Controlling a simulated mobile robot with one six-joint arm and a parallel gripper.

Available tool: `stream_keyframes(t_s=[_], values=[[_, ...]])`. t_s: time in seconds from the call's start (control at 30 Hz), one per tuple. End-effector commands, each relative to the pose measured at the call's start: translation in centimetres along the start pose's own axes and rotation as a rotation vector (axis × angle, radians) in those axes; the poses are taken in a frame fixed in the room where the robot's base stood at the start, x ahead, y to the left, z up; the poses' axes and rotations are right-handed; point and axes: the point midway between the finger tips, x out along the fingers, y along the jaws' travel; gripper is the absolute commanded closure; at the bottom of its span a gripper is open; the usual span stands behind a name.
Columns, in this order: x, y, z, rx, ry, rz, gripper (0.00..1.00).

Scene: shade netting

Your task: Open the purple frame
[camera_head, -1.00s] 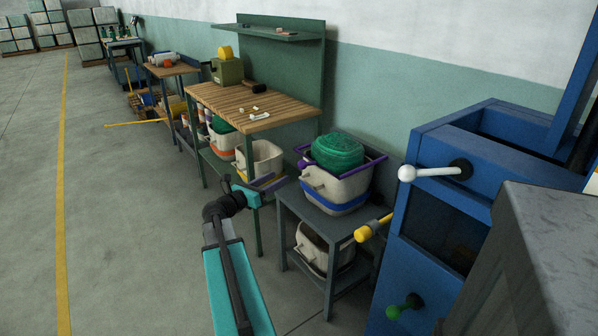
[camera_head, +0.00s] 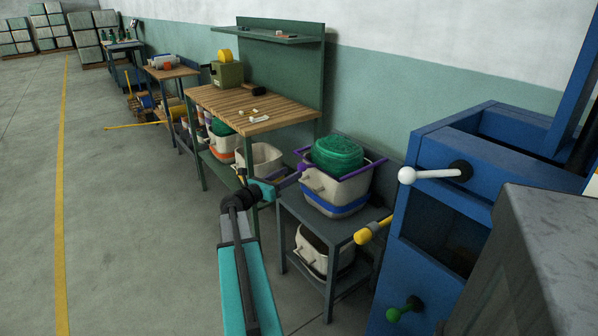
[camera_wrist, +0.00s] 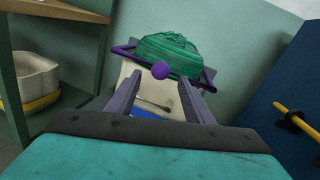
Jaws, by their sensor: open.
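The purple frame (camera_head: 374,167) sits around the top of a white bin with a blue band (camera_head: 345,190), on a low grey table. It also shows in the wrist view (camera_wrist: 206,80), with a round purple knob (camera_wrist: 161,70) on its near side. A green netting bundle (camera_head: 337,153) rests in the frame; the wrist view shows it behind the knob (camera_wrist: 170,52). My gripper (camera_head: 290,181) is to the left of the bin and faces it. In the wrist view my gripper (camera_wrist: 160,84) is open and empty, with the knob appearing between its fingertips; contact is not visible.
The grey table (camera_head: 335,228) carries the bin, with another white bin (camera_head: 312,250) underneath. A blue cabinet (camera_head: 410,235) with a yellow-ended handle (camera_head: 364,235) stands at right. A wooden workbench (camera_head: 225,107) stands behind left. The floor at left is clear.

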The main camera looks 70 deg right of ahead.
Motion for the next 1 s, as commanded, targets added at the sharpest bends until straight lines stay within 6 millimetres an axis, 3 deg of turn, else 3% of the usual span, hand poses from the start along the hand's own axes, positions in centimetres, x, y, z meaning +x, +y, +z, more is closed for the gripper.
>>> stream_keyframes(t_s=[0.3,0.5,0.93,1.0], values=[[4.7,0.1,0.0,0.000,0.000,-0.001,0.53],[6.7,0.1,0.0,0.000,0.000,0.000,0.53],[7.3,0.1,0.0,0.000,0.000,0.002,0.53],[7.3,0.1,0.0,0.000,0.000,0.002,0.61]])
